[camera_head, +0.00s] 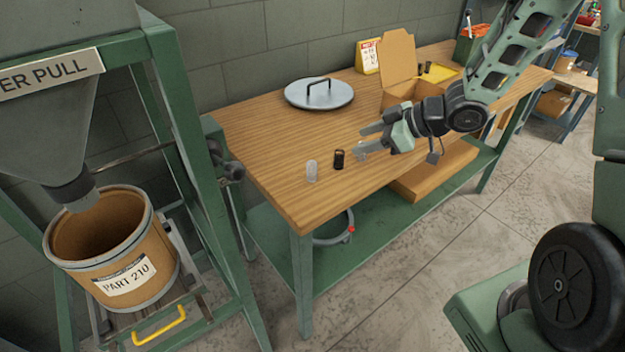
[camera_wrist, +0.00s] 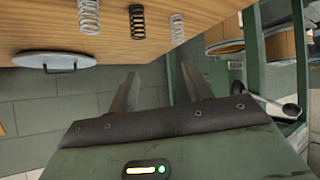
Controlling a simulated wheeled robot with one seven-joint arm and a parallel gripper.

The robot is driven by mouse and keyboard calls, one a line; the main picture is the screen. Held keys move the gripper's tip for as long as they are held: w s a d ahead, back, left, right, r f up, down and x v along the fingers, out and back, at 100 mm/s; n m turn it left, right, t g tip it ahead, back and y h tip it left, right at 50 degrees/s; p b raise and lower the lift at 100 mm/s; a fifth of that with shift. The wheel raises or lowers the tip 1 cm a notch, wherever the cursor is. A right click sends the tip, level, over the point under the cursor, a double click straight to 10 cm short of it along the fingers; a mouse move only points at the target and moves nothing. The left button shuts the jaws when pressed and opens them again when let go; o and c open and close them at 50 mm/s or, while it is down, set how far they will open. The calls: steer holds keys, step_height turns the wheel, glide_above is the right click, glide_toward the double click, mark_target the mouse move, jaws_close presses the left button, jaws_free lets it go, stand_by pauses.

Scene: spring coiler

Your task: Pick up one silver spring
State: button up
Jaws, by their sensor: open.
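Three coil springs stand in a row on the wooden workbench (camera_head: 255,130): a silver spring (camera_head: 311,171) nearest the bench's left front corner, a black spring (camera_head: 339,159) beside it, and another silver spring (camera_head: 361,154) close to my fingertips, partly hard to make out. My gripper (camera_head: 362,143) is open and empty above the front edge area of the bench. In the wrist view the picture is turned over; a silver spring (camera_wrist: 88,15), the black spring (camera_wrist: 137,20) and a silver spring (camera_wrist: 177,27) show beyond my open fingers (camera_wrist: 158,78), with none between them.
A round grey lid (camera_head: 319,94) lies on the bench behind the springs. An open cardboard box (camera_head: 400,92) stands to the right, behind my wrist. A drum marked PART 210 (camera_head: 100,240) stands under a hopper at the left. The bench between lid and springs is clear.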

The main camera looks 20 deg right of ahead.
steer(key=s+d+f+y+b, duration=0.1)
steer(key=s+d+f+y, duration=0.1)
steer(key=s+d+y, duration=0.15)
glide_toward(319, 180)
steer(key=shift+n, duration=0.4)
steer(key=w+a+r, duration=0.1)
steer(key=w+a+r+p, duration=0.1)
steer(key=a, duration=0.1)
steer(key=shift+w+a+r, duration=0.2)
steer(key=shift+w+r, duration=0.15)
steer(key=shift+r, duration=0.05)
steer(key=shift+s+f+p+x, duration=0.15)
steer(key=shift+p+x, duration=0.15)
steer(key=shift+x, duration=1.15)
steer(key=shift+s+f+p+x, duration=0.1)
steer(key=shift+p+x, duration=0.15)
steer(key=shift+x, duration=1.15)
steer(key=c, duration=1.1)
